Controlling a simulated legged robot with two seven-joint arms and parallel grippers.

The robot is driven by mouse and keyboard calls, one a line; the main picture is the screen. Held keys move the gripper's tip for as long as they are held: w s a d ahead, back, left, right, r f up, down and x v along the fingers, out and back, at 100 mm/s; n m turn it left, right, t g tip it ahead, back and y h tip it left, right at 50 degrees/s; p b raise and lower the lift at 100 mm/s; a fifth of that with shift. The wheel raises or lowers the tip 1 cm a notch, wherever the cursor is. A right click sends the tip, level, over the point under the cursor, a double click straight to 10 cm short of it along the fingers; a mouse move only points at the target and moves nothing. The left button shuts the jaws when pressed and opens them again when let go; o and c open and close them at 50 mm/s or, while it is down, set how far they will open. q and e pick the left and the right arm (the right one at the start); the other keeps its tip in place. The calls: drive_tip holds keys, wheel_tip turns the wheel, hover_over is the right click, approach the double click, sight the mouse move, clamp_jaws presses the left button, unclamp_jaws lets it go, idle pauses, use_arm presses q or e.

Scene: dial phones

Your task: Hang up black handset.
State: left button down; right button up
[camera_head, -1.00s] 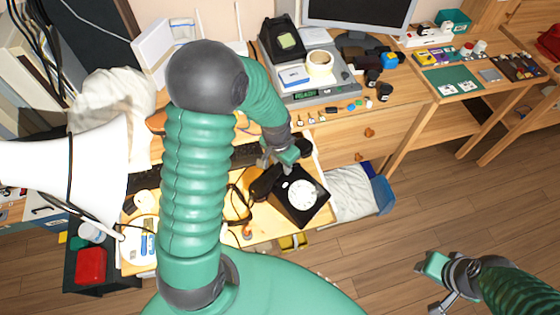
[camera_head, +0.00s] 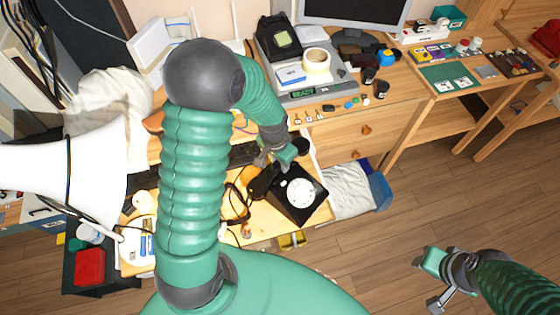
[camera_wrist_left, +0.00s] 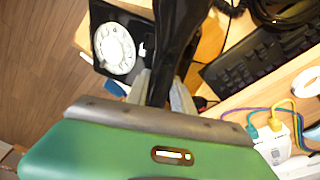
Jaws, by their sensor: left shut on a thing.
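The black dial phone (camera_head: 297,205) with its white dial sits on the pulled-out wooden desk surface; it also shows at the upper left of the left wrist view (camera_wrist_left: 119,72). My left gripper (camera_head: 275,160) is shut on the black handset (camera_head: 262,181), beside the phone's upper left side. In the left wrist view the handset (camera_wrist_left: 177,40) runs up from between the fingers, next to the phone body; whether it touches the phone I cannot tell. My right gripper (camera_head: 436,281) hangs over the floor at the lower right, its fingers apart and empty.
A keyboard (camera_wrist_left: 250,70) and black cables lie close to the handset. A grey device (camera_head: 311,88) with a tape roll (camera_head: 316,61) stands behind on the desk. A white lamp shade (camera_head: 85,165) is at the left. The floor (camera_head: 430,190) at right is clear.

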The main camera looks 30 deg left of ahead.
use_arm(q)
drive_tip(key=shift+f+b, duration=0.6)
drive_tip(key=shift+f, duration=0.35)
drive_tip(key=c, duration=1)
unclamp_jaws()
drive_tip(key=shift+r, duration=0.1)
drive_tip(key=r+p, duration=0.1)
drive_tip(key=r, duration=0.4)
drive_tip(key=s+r+p, duration=0.1)
drive_tip(key=r, duration=0.5)
drive_tip(key=s+r, duration=0.1)
drive_tip(key=r, duration=0.4)
drive_tip(key=shift+a+r+p, duration=0.1)
drive_tip(key=shift+r+p, duration=0.15)
drive_tip(key=shift+p, duration=0.15)
